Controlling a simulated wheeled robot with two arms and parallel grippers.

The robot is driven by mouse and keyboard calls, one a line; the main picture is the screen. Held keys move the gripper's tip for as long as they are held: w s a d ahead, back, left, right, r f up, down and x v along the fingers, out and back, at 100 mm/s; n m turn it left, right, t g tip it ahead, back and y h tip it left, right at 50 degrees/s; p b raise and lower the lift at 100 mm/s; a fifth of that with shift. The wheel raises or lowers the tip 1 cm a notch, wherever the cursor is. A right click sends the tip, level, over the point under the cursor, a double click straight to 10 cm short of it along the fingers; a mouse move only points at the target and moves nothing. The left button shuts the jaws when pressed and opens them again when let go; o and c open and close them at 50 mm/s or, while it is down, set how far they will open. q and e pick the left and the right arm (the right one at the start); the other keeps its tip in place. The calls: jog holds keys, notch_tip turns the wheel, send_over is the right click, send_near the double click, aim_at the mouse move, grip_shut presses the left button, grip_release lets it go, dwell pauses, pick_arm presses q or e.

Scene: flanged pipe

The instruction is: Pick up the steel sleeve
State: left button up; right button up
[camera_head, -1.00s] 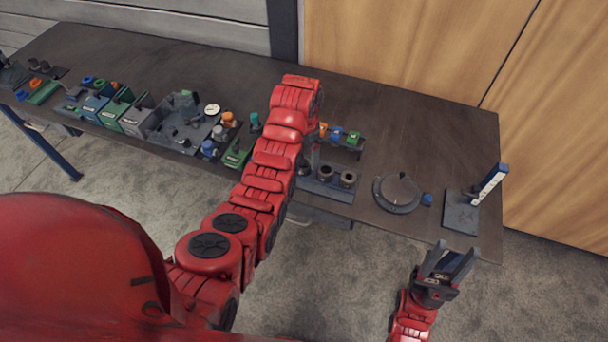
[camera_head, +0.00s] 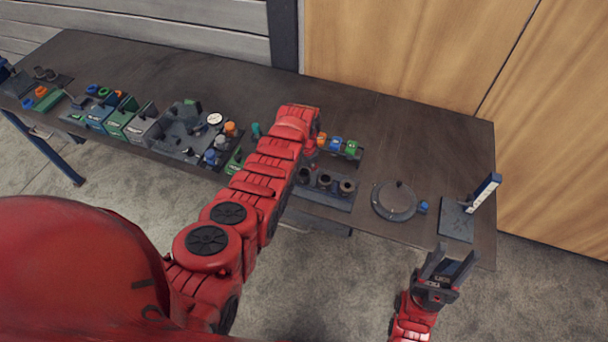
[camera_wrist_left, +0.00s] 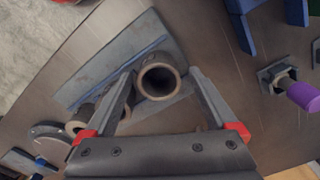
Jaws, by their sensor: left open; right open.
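In the left wrist view a grey, hollow, round sleeve (camera_wrist_left: 160,77) stands upright with its open end facing the camera. It looks like the steel sleeve and stands on a grey rack (camera_wrist_left: 115,62). My left gripper (camera_wrist_left: 162,73) is open, with a fingertip on each side of the sleeve. I cannot tell whether the fingers touch it. In the head view the sleeves (camera_head: 324,181) stand in a row on the rack, and my left arm mostly hides its own gripper. My right gripper (camera_head: 447,262) is open and empty, in front of the table's near edge.
A round disc fixture (camera_head: 395,201) and a plate with an upright blue-and-white post (camera_head: 485,190) stand right of the rack. Small coloured parts (camera_head: 336,143) sit behind it. Bins (camera_head: 118,122) and trays fill the left. The back of the dark table (camera_head: 410,125) is clear.

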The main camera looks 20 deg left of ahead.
pick_arm(q)
grip_shut()
dwell(0.5)
